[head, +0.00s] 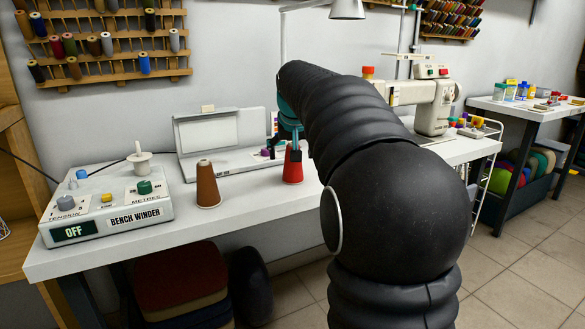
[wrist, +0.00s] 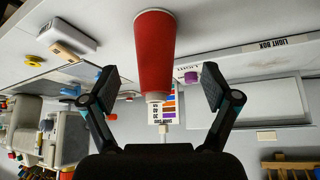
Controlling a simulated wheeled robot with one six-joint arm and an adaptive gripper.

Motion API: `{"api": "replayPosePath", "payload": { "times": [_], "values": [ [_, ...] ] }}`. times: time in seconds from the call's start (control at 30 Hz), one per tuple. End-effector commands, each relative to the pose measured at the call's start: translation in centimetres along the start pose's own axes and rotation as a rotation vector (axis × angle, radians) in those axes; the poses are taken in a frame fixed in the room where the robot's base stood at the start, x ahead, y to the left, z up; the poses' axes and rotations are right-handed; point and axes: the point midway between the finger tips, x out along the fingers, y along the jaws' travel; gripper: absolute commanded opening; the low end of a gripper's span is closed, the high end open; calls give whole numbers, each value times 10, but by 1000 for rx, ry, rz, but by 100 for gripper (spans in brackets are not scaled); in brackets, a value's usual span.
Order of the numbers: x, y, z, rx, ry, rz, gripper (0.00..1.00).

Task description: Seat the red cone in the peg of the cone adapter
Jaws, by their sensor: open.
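The red cone (head: 293,168) stands upright on the white table, right of a brown cone. It also shows in the wrist view (wrist: 155,48), upside down there, with its narrow pale tip between the finger pads. My gripper (head: 292,142) is at the cone's upper part, partly hidden by my arm. In the wrist view my gripper (wrist: 160,86) is open, with a clear gap on each side of the cone. The cone adapter (head: 139,162) is a white disc with an upright peg on top of the bench winder at left; its peg is bare.
The bench winder (head: 100,205) has knobs and an OFF display. The brown cone (head: 208,185) stands between it and the red cone. A light box (head: 215,145) is behind. A sewing machine (head: 432,105) stands at right. The front table strip is clear.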

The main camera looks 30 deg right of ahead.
Motion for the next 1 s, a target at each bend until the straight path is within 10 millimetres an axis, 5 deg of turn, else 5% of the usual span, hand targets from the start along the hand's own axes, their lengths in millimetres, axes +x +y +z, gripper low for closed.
{"api": "replayPosePath", "payload": {
  "times": [0.37, 0.67, 0.9, 1.0],
  "values": [
    [24, 2, 0, 0, -2, 0, 87],
    [63, 6, -2, -1, -2, 0, 87],
    [65, 6, -2, 0, 1, 0, 87],
    [65, 6, -2, 0, 1, 0, 65]
  ]
}}
